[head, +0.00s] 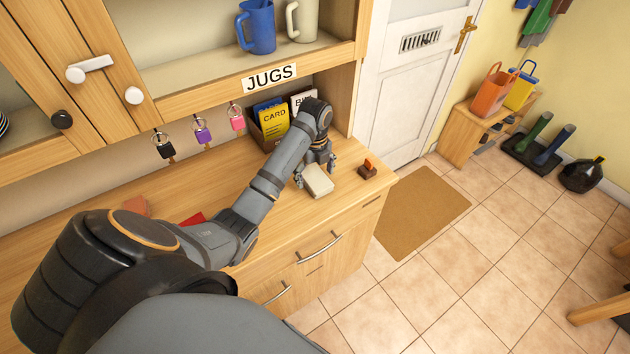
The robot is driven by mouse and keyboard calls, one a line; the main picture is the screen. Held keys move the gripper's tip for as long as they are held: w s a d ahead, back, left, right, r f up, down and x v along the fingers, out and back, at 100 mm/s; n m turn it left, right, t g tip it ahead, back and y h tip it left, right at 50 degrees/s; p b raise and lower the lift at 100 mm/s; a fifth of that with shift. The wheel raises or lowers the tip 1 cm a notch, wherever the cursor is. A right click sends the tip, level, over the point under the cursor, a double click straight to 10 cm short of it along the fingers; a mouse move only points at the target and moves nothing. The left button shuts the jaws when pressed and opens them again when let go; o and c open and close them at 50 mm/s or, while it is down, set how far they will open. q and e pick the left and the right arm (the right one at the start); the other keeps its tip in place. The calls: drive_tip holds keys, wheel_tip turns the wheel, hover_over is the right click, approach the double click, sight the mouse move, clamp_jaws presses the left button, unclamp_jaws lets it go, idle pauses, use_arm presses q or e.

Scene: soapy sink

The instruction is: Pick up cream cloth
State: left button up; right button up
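The cream cloth (319,182) is a small folded pad lying on the wooden counter near its front edge. My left gripper (315,172) points down at the cloth's back end. Its fingers look spread apart, one at the left side of the cloth and one toward the right. I cannot tell whether they touch the cloth. My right gripper is not in view.
A small dark stamp-like block with an orange top (368,168) stands right of the cloth. A box of cards (273,122) stands behind. Keys hang under the shelf with jugs (258,27). A red item (193,219) lies left, partly hidden by my arm.

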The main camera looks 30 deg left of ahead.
sight(315, 177)
use_arm(q)
drive_tip(key=c, duration=1.2)
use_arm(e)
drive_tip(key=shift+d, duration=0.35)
use_arm(q)
drive_tip(key=shift+o, duration=0.2)
drive_tip(key=shift+r, duration=0.35)
wheel_tip(315, 177, up, 2)
drive_tip(key=shift+r+p, duration=0.2)
drive_tip(key=shift+p, duration=0.3)
drive_tip(key=s+d+r+p, duration=0.8)
drive_tip(key=d+r+p, duration=0.2)
drive_tip(key=p, duration=0.4)
drive_tip(key=shift+d+p, duration=0.35)
drive_tip(key=shift+d, duration=0.45)
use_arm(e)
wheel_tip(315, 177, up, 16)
use_arm(q)
drive_tip(key=shift+f, duration=0.1)
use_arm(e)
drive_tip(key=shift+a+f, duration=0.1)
